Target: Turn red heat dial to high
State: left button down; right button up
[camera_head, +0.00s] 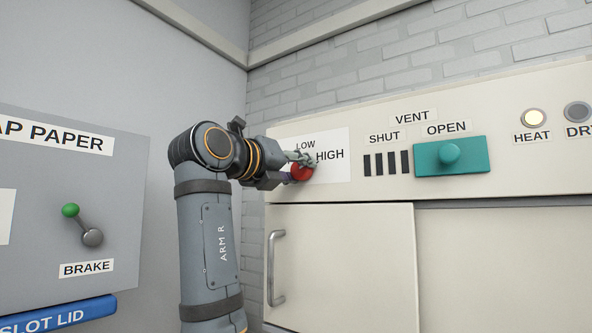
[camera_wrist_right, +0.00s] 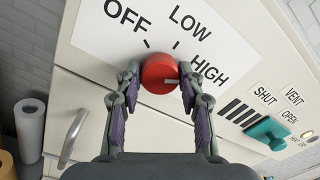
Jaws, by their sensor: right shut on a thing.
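The red heat dial (camera_wrist_right: 160,74) sits on a white label plate with OFF, LOW and HIGH printed around it. My right gripper (camera_wrist_right: 160,82) is shut on the dial, one finger on each side, in the right wrist view. A pale pointer mark shows on the dial's right side, on the side of the HIGH word (camera_wrist_right: 208,70). Whether it lines up exactly with the HIGH tick I cannot tell. In the head view the dial (camera_head: 301,172) is partly hidden by my right gripper (camera_head: 296,168), and OFF is hidden. My left gripper is not in view.
Right of the dial are the vent slots (camera_head: 386,163) and a teal vent slider (camera_head: 450,155) at OPEN. The HEAT lamp (camera_head: 534,118) glows pale yellow. A cabinet door with a handle (camera_head: 276,268) is below. A brake lever (camera_head: 81,226) stands at left.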

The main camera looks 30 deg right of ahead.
aim_at(305, 126)
jog(key=shift+r, duration=0.1)
jog(key=o, duration=1.2)
jog(key=shift+d, duration=0.1)
notch_tip(305, 126, up, 9)
jog(key=shift+r, duration=0.4)
